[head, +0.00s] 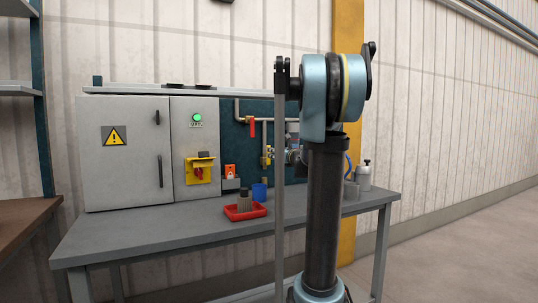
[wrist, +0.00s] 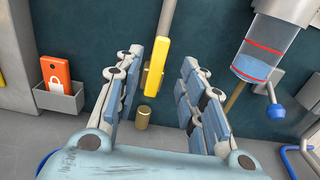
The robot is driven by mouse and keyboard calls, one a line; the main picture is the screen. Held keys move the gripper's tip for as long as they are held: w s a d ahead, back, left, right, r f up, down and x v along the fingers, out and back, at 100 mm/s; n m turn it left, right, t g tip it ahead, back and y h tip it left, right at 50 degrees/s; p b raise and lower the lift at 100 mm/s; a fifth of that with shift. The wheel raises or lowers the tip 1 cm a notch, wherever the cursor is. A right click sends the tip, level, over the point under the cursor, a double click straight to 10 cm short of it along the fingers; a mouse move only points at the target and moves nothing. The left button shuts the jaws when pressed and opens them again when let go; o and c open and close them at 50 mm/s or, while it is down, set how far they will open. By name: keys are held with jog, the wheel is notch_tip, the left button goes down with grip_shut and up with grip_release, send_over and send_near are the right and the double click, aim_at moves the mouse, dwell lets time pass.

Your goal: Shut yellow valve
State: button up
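The yellow valve handle (wrist: 156,66) shows in the wrist view as a flat yellow lever, lying roughly in line with the grey pipe (wrist: 169,20) above it. It is small in the head view (head: 264,161), low on the dark green panel. My gripper (wrist: 162,57) is open, with one finger left of the lever and the other right of it. There is a gap on both sides, and I cannot tell the depth between fingertips and lever. In the head view my arm hides much of the gripper. A brass fitting (wrist: 144,117) shows below the lever.
A red valve handle (head: 251,127) hangs to the upper left. A clear cup with blue liquid (wrist: 264,50) is right of my gripper. A holder with an orange padlock tag (wrist: 57,75) is left.

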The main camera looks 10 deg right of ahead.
aim_at(268, 160)
jog(key=x, duration=0.8)
jog(key=shift+w, duration=0.1)
grip_shut()
